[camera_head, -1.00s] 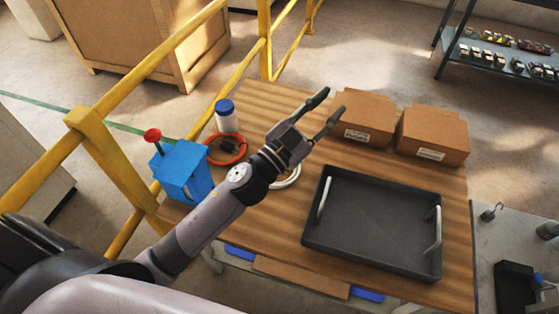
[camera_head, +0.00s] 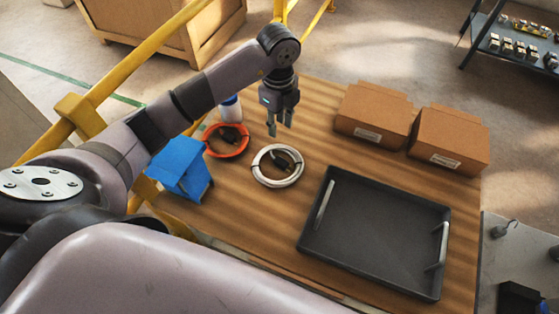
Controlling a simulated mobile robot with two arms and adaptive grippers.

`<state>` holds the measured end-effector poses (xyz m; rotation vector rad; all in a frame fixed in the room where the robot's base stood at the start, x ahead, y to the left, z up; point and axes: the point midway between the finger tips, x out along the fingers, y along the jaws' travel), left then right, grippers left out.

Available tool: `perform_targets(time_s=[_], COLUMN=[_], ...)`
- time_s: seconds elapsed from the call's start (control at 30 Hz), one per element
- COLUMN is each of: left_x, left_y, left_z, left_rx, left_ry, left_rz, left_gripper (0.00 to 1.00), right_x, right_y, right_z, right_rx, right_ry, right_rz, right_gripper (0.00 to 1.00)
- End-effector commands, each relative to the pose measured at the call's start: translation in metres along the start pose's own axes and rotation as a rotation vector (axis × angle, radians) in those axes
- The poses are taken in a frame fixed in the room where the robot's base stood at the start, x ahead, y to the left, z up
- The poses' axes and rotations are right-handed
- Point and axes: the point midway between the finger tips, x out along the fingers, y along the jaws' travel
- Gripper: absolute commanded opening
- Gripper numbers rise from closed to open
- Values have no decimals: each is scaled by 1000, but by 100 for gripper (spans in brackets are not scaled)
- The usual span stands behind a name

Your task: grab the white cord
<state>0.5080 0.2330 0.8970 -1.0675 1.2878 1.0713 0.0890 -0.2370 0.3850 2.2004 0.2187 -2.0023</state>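The white cord (camera_head: 258,170) is a coiled ring lying on the wooden table, with a dark plug end inside the coil. My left gripper (camera_head: 279,130) points down just behind the white cord, apart from it, with its two fingers a little spread and nothing between them. Its height above the table is hard to tell. My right gripper does not show.
A white bottle (camera_head: 230,110) stands partly behind my arm. A black tray (camera_head: 375,235) fills the right front. Two cardboard boxes (camera_head: 372,112) (camera_head: 449,136) stand at the back right.

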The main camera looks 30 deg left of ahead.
Motion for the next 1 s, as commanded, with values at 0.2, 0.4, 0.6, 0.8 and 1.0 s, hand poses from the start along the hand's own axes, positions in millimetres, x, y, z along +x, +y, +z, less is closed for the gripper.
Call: perform_targets(time_s=[0.2,0.4,0.6,0.8,1.0], left_x=[46,88,110,126,156], left_y=[2,2,1,1,0], left_z=[-2,-3,-3,-8,-11], left_rx=[2,4,5,5,4], left_ry=[3,4,5,6,5], left_rz=[9,7,3,4,4], left_gripper=[30,30,30,30,30], right_x=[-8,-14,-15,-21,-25], right_y=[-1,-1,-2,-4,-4], right_z=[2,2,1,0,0], right_rx=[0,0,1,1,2], right_ry=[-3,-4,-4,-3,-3], right_rz=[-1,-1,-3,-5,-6], right_gripper=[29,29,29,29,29])
